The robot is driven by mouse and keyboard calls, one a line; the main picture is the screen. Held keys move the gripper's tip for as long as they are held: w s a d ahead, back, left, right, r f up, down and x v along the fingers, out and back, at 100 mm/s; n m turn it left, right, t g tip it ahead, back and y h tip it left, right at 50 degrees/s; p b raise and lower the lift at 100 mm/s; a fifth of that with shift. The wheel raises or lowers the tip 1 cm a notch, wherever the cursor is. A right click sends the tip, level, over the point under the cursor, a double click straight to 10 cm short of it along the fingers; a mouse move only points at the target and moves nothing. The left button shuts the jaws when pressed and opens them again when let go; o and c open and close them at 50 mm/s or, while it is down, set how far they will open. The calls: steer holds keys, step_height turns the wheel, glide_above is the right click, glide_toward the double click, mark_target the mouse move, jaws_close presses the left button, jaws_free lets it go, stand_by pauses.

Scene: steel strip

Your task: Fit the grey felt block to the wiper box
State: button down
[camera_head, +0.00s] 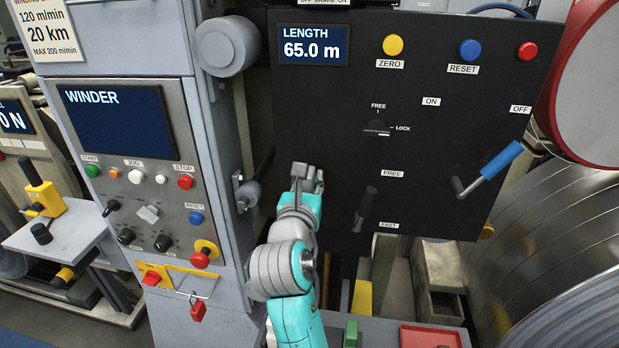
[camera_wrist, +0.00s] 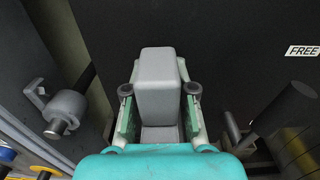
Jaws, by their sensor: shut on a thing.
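My gripper (camera_head: 307,180) is in front of the black control panel, left of its lower levers. In the wrist view my gripper (camera_wrist: 159,92) is shut on a light grey block (camera_wrist: 157,72), the grey felt block. The block stands between the two green-padded fingers, and its far end reaches beyond the fingertips toward the dark panel. In the head view the block is too small to tell apart from the grey fingers. I cannot make out the wiper box for certain in either view.
The black panel (camera_head: 330,120) carries a dark lever (camera_head: 364,208) and a blue-handled lever (camera_head: 490,170) right of my gripper. A grey roller fitting (camera_head: 248,192) juts out close on the left. Below are a green block (camera_head: 351,333) and a red tray (camera_head: 412,338).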

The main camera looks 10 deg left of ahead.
steer(key=shift+f, duration=1.4)
steer(key=shift+r, duration=0.15)
steer(key=shift+r, duration=2)
steer(key=shift+f, duration=2.1)
stand_by(0.3)
steer(key=c, duration=0.9)
jaws_free()
steer(key=shift+o, duration=0.2)
steer(key=s, duration=1.2)
steer(key=shift+a, duration=0.2)
